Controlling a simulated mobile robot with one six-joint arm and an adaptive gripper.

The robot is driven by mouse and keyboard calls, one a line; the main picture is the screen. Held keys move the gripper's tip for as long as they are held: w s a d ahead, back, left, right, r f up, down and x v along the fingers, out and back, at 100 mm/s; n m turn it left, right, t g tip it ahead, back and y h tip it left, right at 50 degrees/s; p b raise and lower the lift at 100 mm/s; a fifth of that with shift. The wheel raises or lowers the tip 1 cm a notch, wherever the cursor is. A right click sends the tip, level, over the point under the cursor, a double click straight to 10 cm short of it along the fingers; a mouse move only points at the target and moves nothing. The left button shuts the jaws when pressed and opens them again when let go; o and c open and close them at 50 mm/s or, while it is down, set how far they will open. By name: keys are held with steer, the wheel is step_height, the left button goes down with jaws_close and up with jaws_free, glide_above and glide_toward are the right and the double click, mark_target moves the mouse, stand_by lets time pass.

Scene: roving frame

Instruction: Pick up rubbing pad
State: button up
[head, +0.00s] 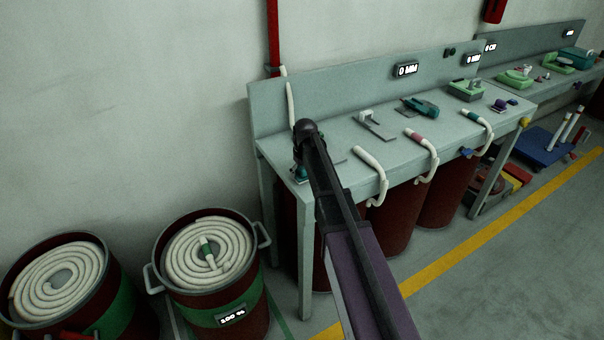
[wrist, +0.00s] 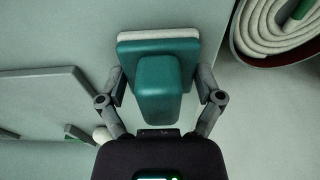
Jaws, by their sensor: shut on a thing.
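The rubbing pad (wrist: 158,88) is a teal block with a rounded handle and a pale flat layer along its far edge. It fills the middle of the wrist view. My gripper (wrist: 160,88) is shut on it, with one grey finger on each side. In the head view, a small teal part of the pad (head: 299,173) shows at the left end of the bench, mostly hidden behind my arm. I cannot tell whether the pad touches the bench top.
The grey bench (head: 345,143) holds a small pale stand (head: 376,125), a teal tool (head: 420,107) and several hoses hanging over its front edge. Two drums with coiled white rope, one being the green-banded drum (head: 212,315), stand at left. Open floor lies at lower right.

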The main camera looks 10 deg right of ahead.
steer(key=shift+r, duration=0.1)
step_height(320, 180, up, 3)
steer(key=p, duration=0.3)
steer(key=shift+r, duration=0.15)
steer(key=shift+s+r+p, duration=0.2)
steer(key=shift+s+p, duration=0.1)
steer(key=shift+p, duration=0.15)
steer(key=s, duration=1)
steer(key=s+r+p, duration=0.1)
steer(key=s, duration=0.4)
steer(key=shift+s, duration=0.2)
steer(key=o, duration=0.6)
steer(key=shift+a, duration=0.1)
steer(key=c, duration=0.3)
steer(key=shift+c, duration=0.2)
steer(key=shift+a, duration=0.1)
